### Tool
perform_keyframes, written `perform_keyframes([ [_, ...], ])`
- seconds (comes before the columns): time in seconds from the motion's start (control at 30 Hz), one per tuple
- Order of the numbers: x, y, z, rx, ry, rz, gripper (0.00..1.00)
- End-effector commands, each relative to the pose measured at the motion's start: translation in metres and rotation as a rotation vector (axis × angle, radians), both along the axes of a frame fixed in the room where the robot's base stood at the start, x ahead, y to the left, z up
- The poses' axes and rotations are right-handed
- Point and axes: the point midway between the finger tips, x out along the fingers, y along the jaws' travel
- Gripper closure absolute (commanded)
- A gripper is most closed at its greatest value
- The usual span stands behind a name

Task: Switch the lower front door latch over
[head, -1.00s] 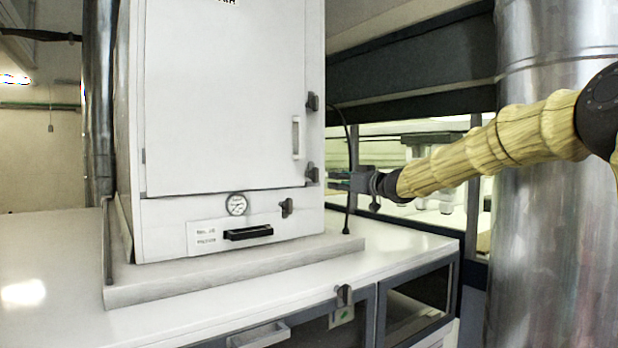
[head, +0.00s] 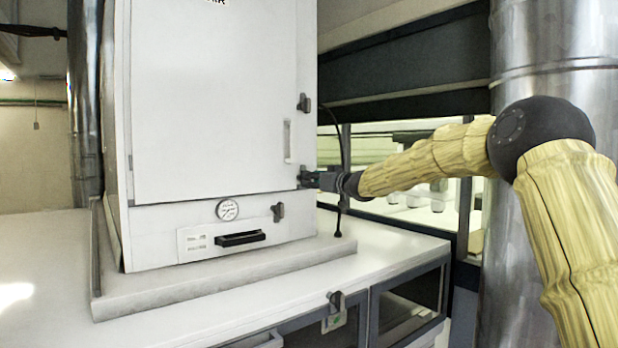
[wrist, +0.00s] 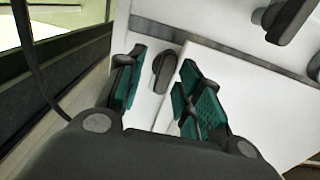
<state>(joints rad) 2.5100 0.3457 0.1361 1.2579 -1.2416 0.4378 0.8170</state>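The lower front door latch (wrist: 164,72) is a small dark lever on the white cabinet front, at the edge of the white door (head: 215,100). In the wrist view it lies between the two green finger pads of my gripper (wrist: 160,88), with a gap on each side. My gripper is open. In the head view my gripper (head: 312,179) is at the door's lower right corner and largely covers this latch.
The upper latch (head: 304,103) and a pale door handle (head: 287,141) are above. Another dark latch (head: 278,212), a round gauge (head: 228,209) and a black pull (head: 240,239) are below the door. A metal duct (head: 505,240) stands at right.

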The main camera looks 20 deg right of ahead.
Motion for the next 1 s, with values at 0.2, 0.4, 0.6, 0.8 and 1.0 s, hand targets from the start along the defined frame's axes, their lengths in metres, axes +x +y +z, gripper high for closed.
perform_keyframes([
  [0.2, 0.018, 0.007, -0.003, -0.001, 0.003, 0.002, 0.64],
  [0.4, 0.023, 0.009, -0.004, 0.0, 0.003, 0.002, 0.64],
  [0.6, 0.022, 0.007, -0.003, 0.0, 0.002, 0.001, 0.64],
  [0.8, 0.022, 0.008, -0.004, 0.0, 0.003, 0.002, 1.0],
  [1.0, 0.022, 0.008, -0.005, -0.001, 0.004, 0.002, 1.0],
])
